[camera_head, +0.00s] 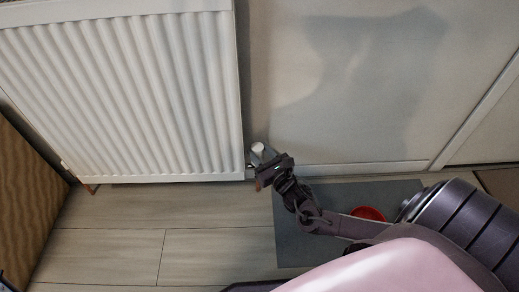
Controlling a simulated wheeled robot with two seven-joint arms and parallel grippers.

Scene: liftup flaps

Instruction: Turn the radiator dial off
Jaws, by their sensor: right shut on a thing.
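The white radiator (125,100) hangs on the wall at the left of the head view. Its pale dial (258,149) sticks out near the radiator's lower right corner. My right gripper (259,158) reaches in from the right and is shut on the dial, with the dial's end showing above the fingers. The fingers hide part of the dial, so its markings cannot be read. My left gripper is not in view.
A grey mat (292,245) lies on the wood floor (120,235), with a red bowl (368,213) on it partly behind my right arm. A brown woven panel (25,195) stands at the left. White skirting (365,168) runs along the wall.

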